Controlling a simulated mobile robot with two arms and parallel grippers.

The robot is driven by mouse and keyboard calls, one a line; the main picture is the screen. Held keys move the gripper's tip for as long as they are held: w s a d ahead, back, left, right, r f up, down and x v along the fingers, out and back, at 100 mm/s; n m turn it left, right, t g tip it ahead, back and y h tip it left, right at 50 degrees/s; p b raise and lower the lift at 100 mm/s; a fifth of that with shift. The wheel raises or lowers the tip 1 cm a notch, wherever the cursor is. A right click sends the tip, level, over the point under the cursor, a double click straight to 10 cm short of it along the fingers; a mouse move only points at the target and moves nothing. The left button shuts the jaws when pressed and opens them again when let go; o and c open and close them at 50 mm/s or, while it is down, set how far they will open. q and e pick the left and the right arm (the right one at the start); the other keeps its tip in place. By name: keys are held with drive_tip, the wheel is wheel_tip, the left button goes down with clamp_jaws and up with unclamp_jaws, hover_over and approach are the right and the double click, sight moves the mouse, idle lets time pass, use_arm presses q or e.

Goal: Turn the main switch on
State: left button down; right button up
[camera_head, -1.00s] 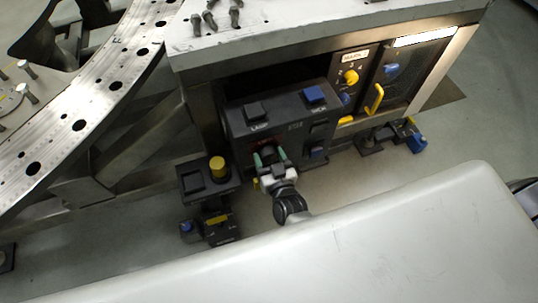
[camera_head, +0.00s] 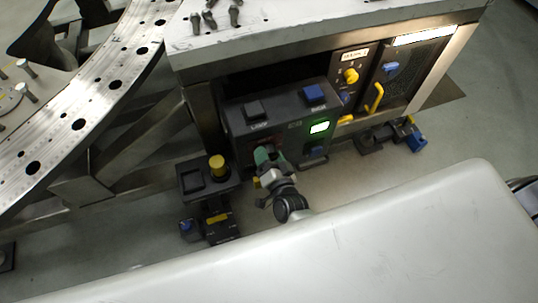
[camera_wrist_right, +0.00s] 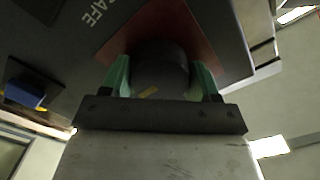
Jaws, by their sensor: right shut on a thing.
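The main switch is a dark round knob (camera_wrist_right: 160,68) on a red plate (camera_wrist_right: 205,40), seen in the right wrist view. It sits on the front of a dark control box (camera_head: 240,135) under the table. My right gripper (camera_head: 266,155) is at the box front, and its green fingers (camera_wrist_right: 160,80) are shut on the knob from both sides. In the head view the gripper mostly hides the knob. A green lamp (camera_head: 320,128) on the box is lit. My left gripper is not in view.
Black and blue square buttons (camera_head: 314,94) sit on top of the box. A panel with a yellow knob (camera_head: 351,76) and a yellow handle (camera_head: 374,97) is to its right. A pedestal with a yellow button (camera_head: 217,163) stands left of my gripper.

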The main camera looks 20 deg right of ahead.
idle(0.4)
drive_tip(key=o, duration=0.9)
drive_tip(key=s, duration=1)
drive_tip(key=shift+s+d, duration=0.2)
drive_tip(key=shift+s, duration=0.2)
